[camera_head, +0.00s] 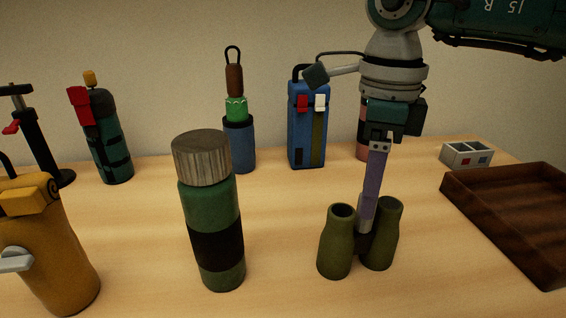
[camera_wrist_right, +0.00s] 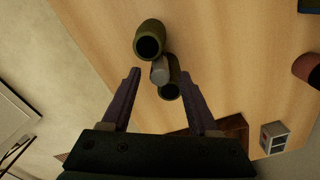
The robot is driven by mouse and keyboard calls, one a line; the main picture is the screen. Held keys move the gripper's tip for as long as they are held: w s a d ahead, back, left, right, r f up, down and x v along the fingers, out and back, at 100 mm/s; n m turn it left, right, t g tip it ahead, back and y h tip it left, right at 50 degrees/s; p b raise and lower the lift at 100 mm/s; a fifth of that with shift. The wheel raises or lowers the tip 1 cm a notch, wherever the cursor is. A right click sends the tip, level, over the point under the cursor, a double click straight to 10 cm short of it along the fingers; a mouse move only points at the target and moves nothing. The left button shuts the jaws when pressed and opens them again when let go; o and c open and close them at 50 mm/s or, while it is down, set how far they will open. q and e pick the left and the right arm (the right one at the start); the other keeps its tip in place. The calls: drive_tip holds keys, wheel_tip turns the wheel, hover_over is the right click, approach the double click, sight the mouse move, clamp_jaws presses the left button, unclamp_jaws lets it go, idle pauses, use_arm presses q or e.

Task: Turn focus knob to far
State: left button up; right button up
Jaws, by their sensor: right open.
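The olive-green binoculars (camera_head: 336,243) stand upright on the wooden table, with two barrels side by side. In the right wrist view, the grey focus knob (camera_wrist_right: 160,71) shows between the two barrels (camera_wrist_right: 150,40). My right gripper (camera_head: 366,222) points down at the middle of the binoculars, its fingers overlapping the gap between the barrels. In the right wrist view, its two fingers (camera_wrist_right: 160,74) are apart, one on each side of the knob. No contact with the knob is clear, and the knob's setting cannot be read. My left gripper is not in view.
A green flask with a wooden lid (camera_head: 209,225) stands left of the binoculars. A brown tray (camera_head: 461,191) lies to the right, near a small white box (camera_head: 457,157). A blue device (camera_head: 308,130) and other bottles stand behind. A yellow canister (camera_head: 52,245) stands at front left.

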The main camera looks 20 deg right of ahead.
wheel_tip(320, 180, up, 7)
drive_tip(key=shift+r, duration=0.2)
drive_tip(key=n+b, duration=0.1)
drive_tip(key=n, duration=0.3)
drive_tip(key=shift+f, duration=0.2)
drive_tip(key=n, duration=0.6)
drive_tip(key=shift+r+b, duration=0.1)
drive_tip(key=shift+b, duration=0.3)
drive_tip(key=shift+n, duration=0.3)
wheel_tip(320, 180, down, 10)
drive_tip(key=shift+r+b, duration=0.1)
drive_tip(key=shift+b, duration=0.35)
drive_tip(key=shift+c, duration=0.4)
clamp_jaws()
